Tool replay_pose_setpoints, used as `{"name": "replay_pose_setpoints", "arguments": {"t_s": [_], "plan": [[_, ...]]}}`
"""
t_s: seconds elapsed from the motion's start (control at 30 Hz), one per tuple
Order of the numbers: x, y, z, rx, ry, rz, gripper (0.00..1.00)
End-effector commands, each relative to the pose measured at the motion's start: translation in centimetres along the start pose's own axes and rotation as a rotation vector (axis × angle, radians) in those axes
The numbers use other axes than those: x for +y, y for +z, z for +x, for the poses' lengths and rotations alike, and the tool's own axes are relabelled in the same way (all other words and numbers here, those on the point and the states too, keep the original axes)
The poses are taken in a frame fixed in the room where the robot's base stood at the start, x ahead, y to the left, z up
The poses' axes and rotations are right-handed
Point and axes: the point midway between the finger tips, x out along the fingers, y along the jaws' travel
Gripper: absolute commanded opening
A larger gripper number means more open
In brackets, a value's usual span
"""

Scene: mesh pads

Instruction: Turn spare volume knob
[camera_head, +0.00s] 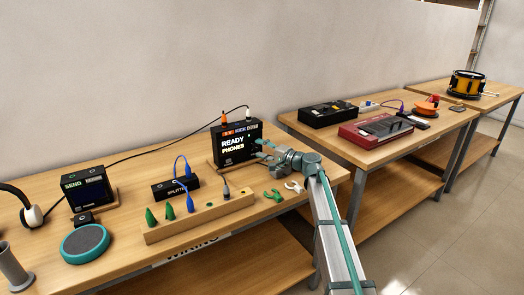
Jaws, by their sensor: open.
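My gripper (262,148) is open at the end of my arm, close to the right side of a black box (236,150) whose screen reads "READY PHONES". I cannot tell if it touches the box. No part is clearly marked as the spare volume knob, and any knob on the box's right side is hidden or too small to make out. An orange plug and a white plug stand on top of the box. A second black box (88,188), marked "SEND", stands on the left of the same table.
On the wooden table (135,262) are a splitter box (176,188), a wooden block (205,217) with green cones and plugs, a teal-rimmed pad (85,243) and small green and white pieces near my arm. A second table at right holds a red device (376,131).

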Motion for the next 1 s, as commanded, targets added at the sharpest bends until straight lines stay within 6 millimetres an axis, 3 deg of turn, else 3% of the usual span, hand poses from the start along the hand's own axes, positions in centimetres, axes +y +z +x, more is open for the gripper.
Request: {"name": "replay_pose_setpoints", "arguments": {"t_s": [0.3,0.4,0.43,0.47,0.5,0.7,1.0], "plan": [[-5.0,-0.2,-0.1,0.001,-0.008,-0.001,0.52],[-7.0,-0.4,-0.2,0.003,-0.010,-0.002,0.70],[-7.5,-0.4,-0.2,0.004,-0.010,-0.002,0.72],[-8.0,-0.4,-0.2,0.003,-0.010,-0.002,0.65],[-8.5,-0.4,-0.2,0.003,-0.009,-0.002,0.51],[-9.8,-0.4,-0.2,0.001,-0.004,0.000,0.51],[-9.8,-0.4,-0.2,0.001,-0.001,0.001,0.51]]}}
